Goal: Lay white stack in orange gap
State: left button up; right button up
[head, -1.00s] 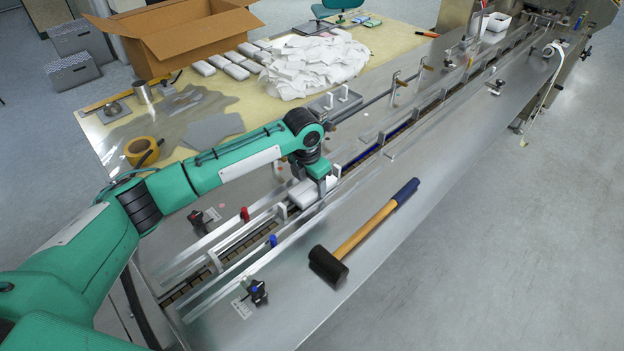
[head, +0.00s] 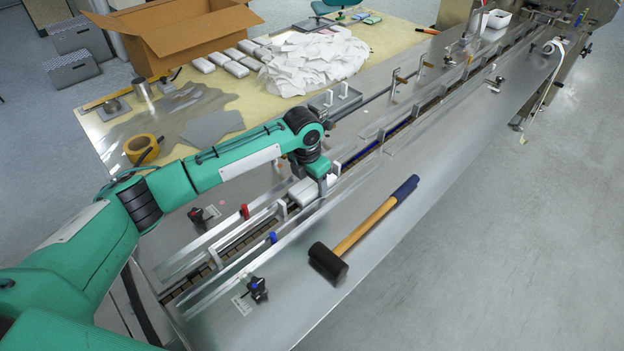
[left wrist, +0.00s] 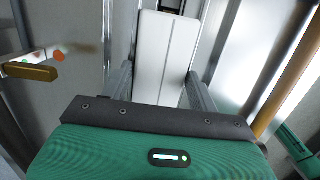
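The white stack (head: 302,191) lies flat and lengthwise in the narrow conveyor lane, low between its metal side rails. My left gripper (head: 324,187) points down over the far end of the stack. In the left wrist view, the two grey fingers (left wrist: 160,85) stand on either side of the white stack (left wrist: 168,45), close against its sides. An upright lane pusher (head: 282,209) stands just before the stack's near end. No gap is clearly coloured orange; small orange marks show beside the lane. My right gripper is not in view.
A black-headed mallet (head: 356,239) lies on the metal deck right of the lane. Red (head: 245,212) and blue (head: 273,238) knobs flank the lane. The table behind holds a cardboard box (head: 178,35), several white stacks (head: 228,63) and a white heap (head: 313,62).

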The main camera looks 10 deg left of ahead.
pick_arm(q)
jog(key=o, duration=0.3)
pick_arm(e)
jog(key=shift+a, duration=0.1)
pick_arm(q)
jog(key=shift+r, duration=0.15)
notch_tip(320, 180, up, 13)
jog(key=s+a+b, duration=0.1)
jog(key=shift+s+r+b, duration=0.2)
jog(key=shift+s+b, duration=0.2)
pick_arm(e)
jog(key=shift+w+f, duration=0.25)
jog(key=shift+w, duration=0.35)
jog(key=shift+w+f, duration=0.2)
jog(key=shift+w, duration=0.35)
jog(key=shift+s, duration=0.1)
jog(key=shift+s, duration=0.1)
